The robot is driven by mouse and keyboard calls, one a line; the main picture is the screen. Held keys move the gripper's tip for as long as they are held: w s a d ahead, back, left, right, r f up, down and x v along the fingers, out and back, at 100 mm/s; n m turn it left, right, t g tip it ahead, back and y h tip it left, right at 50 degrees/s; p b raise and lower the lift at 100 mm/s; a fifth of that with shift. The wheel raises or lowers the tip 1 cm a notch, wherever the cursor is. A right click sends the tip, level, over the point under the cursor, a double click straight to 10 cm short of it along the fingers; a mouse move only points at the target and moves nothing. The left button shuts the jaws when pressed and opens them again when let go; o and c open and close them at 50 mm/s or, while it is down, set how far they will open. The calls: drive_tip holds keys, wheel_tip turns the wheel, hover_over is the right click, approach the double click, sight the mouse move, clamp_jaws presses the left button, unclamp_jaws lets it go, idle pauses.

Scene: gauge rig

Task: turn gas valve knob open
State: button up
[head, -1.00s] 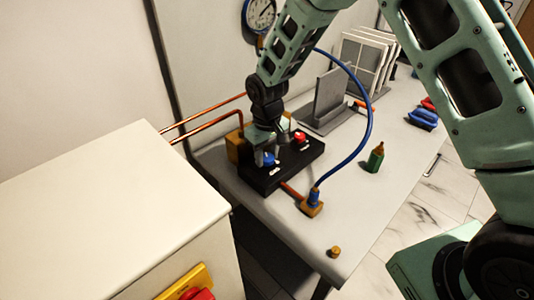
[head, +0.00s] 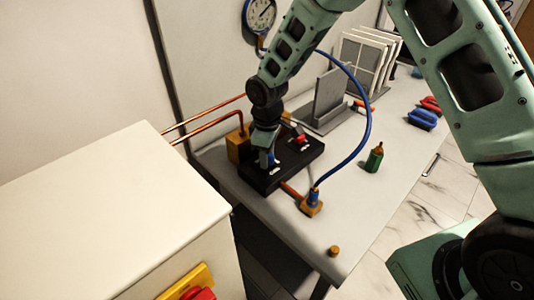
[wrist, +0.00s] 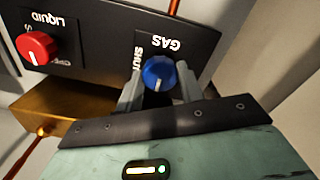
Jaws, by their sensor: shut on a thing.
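The blue gas knob (wrist: 158,73) sits on the black valve block, beside the printed words GAS and SHUT. Its white pointer line faces the bottom of the wrist view, toward my gripper's body. My gripper (wrist: 157,85) has one grey finger on each side of the knob and is shut on it. In the head view, my gripper (head: 267,155) comes down from above onto the block, and the blue knob (head: 272,158) is mostly hidden by the fingers. The black valve block (head: 262,178) lies on the grey bench.
A red LIQUID knob (wrist: 35,48) is on the same block, also in the head view (head: 300,139). A blue hose (head: 367,110) arcs from a brass fitting (head: 312,205) on the right. Copper pipes (head: 205,113) run behind. A green bottle (head: 374,159) stands farther right.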

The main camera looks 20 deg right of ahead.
idle(0.3)
drive_tip(key=o, duration=1)
wheel_tip(320, 180, up, 18)
drive_tip(key=shift+f+b, duration=0.25)
drive_tip(key=shift+b, duration=0.7)
